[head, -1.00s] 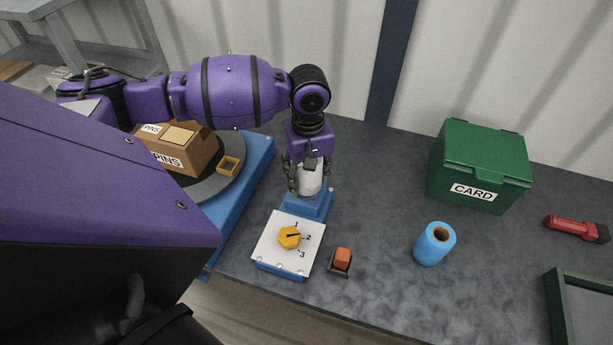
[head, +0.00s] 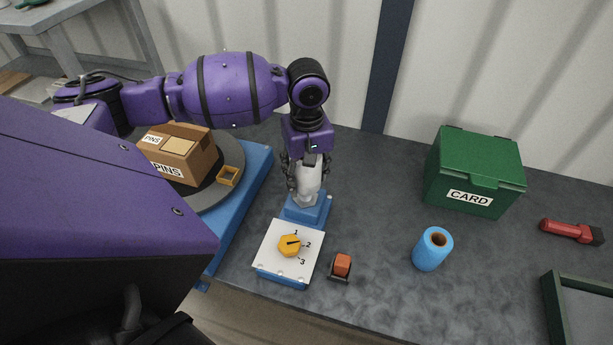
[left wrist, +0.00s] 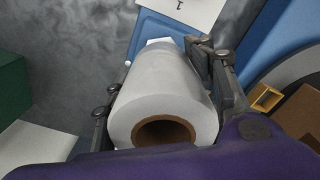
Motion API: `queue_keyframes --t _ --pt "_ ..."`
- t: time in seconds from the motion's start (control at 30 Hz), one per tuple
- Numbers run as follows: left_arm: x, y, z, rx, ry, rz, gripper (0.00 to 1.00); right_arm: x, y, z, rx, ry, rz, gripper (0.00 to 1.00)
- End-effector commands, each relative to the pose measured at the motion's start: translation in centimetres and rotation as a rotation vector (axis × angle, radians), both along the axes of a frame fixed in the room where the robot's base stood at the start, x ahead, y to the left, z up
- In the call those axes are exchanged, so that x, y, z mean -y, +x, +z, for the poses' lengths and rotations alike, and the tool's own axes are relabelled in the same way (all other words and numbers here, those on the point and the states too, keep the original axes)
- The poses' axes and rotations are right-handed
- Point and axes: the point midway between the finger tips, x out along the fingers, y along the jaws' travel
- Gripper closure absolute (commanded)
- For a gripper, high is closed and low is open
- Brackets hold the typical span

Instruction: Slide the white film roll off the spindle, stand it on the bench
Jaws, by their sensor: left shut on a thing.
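The white film roll (head: 311,178) is held by my left gripper (head: 308,182), whose fingers are shut on its two sides. In the left wrist view the roll (left wrist: 160,85) fills the middle, its brown core facing the camera, with fingers of the gripper (left wrist: 165,95) on both sides. Below the roll is the blue spindle base (head: 309,212) on the bench (head: 375,225). A pale piece shows between roll and base. Whether the spindle is still inside the core is hidden. My right gripper is not in view.
A white panel with a yellow knob (head: 289,245) and an orange-red switch (head: 342,264) stand in front. A blue roll (head: 432,249), a green CARD box (head: 475,172) and a red tool (head: 568,231) are to the right. Bench between the base and blue roll is clear.

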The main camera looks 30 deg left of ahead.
Motion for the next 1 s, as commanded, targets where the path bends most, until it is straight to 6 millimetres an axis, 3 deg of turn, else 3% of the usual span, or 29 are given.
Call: queue_keyframes --t 0.6,1.0 --pt "0.0 0.1 2.6 0.003 0.000 0.000 0.80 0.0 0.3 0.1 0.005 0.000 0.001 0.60" --pt "0.0 0.1 2.8 0.004 0.001 0.000 0.80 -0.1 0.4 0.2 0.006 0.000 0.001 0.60"
